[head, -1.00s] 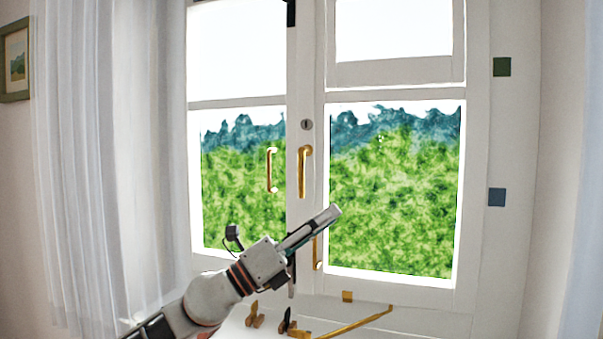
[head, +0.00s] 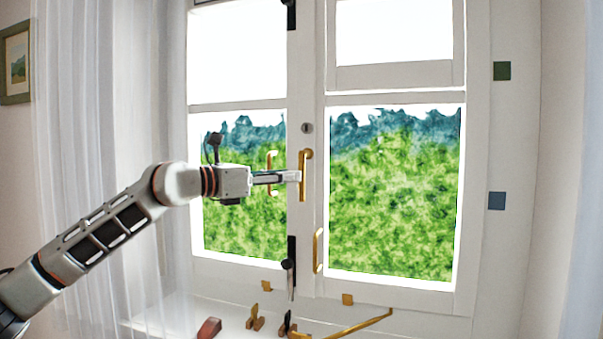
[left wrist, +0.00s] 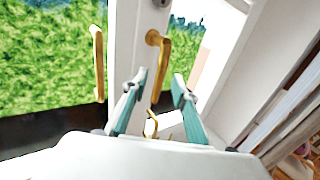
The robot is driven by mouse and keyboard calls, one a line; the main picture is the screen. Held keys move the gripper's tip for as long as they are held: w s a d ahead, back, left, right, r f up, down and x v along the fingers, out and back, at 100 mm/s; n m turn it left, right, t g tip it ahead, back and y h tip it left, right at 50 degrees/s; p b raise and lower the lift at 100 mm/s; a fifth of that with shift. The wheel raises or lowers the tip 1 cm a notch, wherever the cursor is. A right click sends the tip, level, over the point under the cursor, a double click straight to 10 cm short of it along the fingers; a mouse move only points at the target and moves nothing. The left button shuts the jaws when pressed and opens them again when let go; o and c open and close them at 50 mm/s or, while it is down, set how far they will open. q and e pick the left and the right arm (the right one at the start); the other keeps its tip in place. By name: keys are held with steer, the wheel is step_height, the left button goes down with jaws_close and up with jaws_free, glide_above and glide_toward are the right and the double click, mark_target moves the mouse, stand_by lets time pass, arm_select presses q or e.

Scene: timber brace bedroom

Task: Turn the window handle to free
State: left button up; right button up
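The brass window handle (head: 304,160) hangs straight down from its mount on the white middle stile. It also shows in the left wrist view (left wrist: 162,62). My left gripper (head: 295,176) points to the right, with its tips at the handle's lower half in the head view. In the left wrist view the teal-lined fingers (left wrist: 158,82) stand apart, and the handle's lower part shows between them. I cannot tell whether either finger touches it. My right gripper is in neither current view.
A brass pull (head: 271,158) is on the left sash, and another (head: 318,250) is low on the right sash. A black bolt (head: 291,252) is on the lower stile. A long brass stay (head: 355,326) lies near the sill. White curtains (head: 75,130) hang left.

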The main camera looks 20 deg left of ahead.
mark_target(302, 174)
arm_select(q)
steer(key=shift+p+x, duration=0.7)
steer(key=shift+x, duration=2)
jaws_close()
